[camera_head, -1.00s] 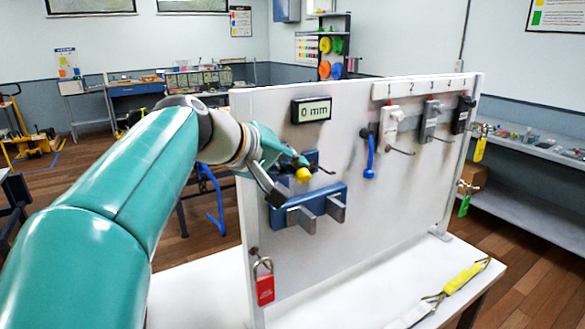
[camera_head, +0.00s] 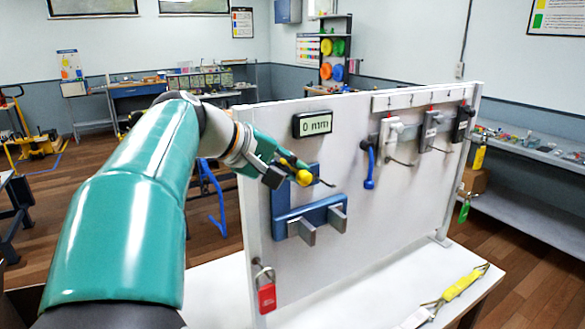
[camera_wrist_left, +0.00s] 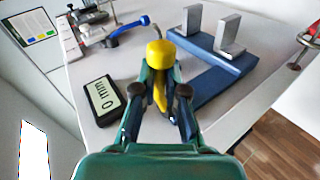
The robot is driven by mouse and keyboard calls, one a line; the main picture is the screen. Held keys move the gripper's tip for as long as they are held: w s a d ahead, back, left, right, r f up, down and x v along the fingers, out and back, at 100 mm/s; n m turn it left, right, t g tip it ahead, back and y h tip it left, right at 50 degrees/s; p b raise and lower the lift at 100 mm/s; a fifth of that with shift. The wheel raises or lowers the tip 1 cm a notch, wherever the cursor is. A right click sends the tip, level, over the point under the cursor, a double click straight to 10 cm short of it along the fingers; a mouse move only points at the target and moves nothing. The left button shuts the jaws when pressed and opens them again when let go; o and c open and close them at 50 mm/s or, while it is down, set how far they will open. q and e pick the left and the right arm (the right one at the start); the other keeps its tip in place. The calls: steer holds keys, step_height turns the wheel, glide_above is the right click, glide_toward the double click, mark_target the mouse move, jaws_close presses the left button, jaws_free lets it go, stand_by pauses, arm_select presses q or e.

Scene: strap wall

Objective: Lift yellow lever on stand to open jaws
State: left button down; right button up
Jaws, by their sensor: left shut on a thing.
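The yellow lever (camera_head: 304,178) ends in a round knob and sits above a blue stand (camera_head: 320,211) on the white board. It also shows in the left wrist view (camera_wrist_left: 160,54). My left gripper (camera_head: 287,169) is shut on the lever just behind the knob; its fingers flank the yellow shaft in the left wrist view (camera_wrist_left: 160,95). Two grey metal jaws, the near one (camera_head: 303,234) and the far one (camera_head: 338,218), stick out from the stand with a gap between them. The display (camera_head: 312,124) above reads 0 mm. My right gripper is not in view.
Right of the lever, a blue handle (camera_head: 369,172) and several hooks and devices hang on the board (camera_head: 400,200). A red padlock (camera_head: 266,292) hangs at the lower left. A yellow strap (camera_head: 462,282) lies on the white table (camera_head: 350,295).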

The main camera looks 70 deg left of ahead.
arm_select(q)
steer(key=c, duration=1.5)
jaws_free()
steer(key=shift+a+r, duration=0.1)
steer(key=shift+s, duration=0.2)
steer(key=shift+w, duration=0.1)
steer(key=shift+v, duration=3.7)
